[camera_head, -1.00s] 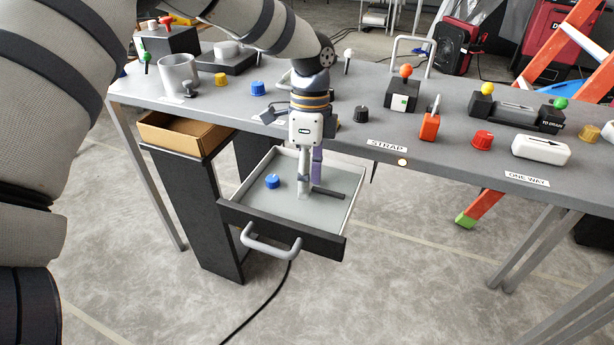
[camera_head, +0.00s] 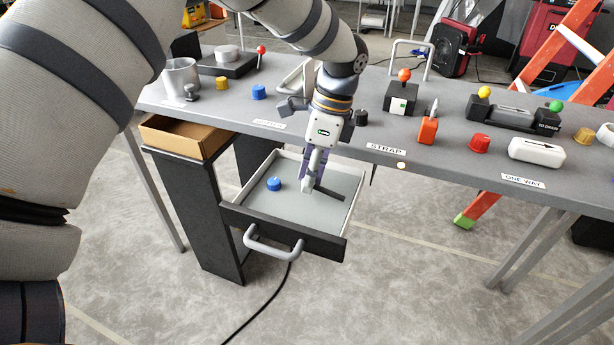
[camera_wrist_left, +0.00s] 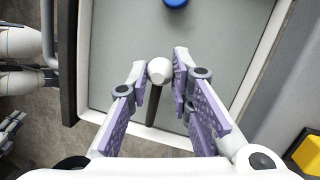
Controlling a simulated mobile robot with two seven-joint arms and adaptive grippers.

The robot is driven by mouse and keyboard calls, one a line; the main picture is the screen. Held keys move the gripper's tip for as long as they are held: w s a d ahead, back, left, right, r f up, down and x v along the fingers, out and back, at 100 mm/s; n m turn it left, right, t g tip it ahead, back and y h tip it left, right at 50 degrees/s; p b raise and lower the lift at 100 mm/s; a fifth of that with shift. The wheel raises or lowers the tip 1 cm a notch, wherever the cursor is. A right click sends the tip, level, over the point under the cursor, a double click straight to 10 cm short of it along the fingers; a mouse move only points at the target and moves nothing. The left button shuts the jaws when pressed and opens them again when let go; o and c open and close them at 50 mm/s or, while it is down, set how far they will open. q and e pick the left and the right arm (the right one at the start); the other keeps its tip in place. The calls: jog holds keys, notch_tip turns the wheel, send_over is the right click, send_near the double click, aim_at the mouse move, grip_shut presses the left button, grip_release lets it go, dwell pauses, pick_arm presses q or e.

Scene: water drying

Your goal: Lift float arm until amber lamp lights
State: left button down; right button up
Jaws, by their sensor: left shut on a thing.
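A dark bar (camera_head: 328,193), which looks like the float arm, is low in the open grey drawer (camera_head: 255,212) under the table. Its white round knob (camera_wrist_left: 159,70) shows in the left wrist view, with the dark rod (camera_wrist_left: 152,108) running below it. My left gripper (camera_head: 307,186) reaches down into the drawer, tilted, with its fingers shut on the knob; its fingertips also show in the wrist view (camera_wrist_left: 160,65). A small round lamp (camera_head: 401,165) sits on the table's front edge by the STRAP label. It looks pale yellow; I cannot tell whether it is lit.
A blue cap (camera_head: 274,184) lies in the drawer, left of my gripper. A brown open box (camera_head: 185,138) stands to the left. The grey table (camera_head: 450,150) above holds a metal cup (camera_head: 181,80), an orange-knobbed block (camera_head: 402,95) and a red knob (camera_head: 479,143).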

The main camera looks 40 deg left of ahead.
pick_arm(q)
jog(key=shift+w+d+r+g+y+b, duration=0.15)
jog(key=shift+d+r+g+y, duration=0.3)
jog(key=shift+y, duration=0.65)
jog(key=shift+w+d+r+g+y+b, duration=0.15)
jog(key=shift+d+r+y, duration=0.35)
jog(key=shift+r+y, duration=0.45)
jog(key=shift+s+f, duration=0.1)
jog(key=shift+f, duration=0.05)
jog(key=c, duration=1.4)
grip_release()
jog(key=shift+c, duration=0.2)
jog(key=shift+y, duration=0.25)
jog(key=v, duration=1.2)
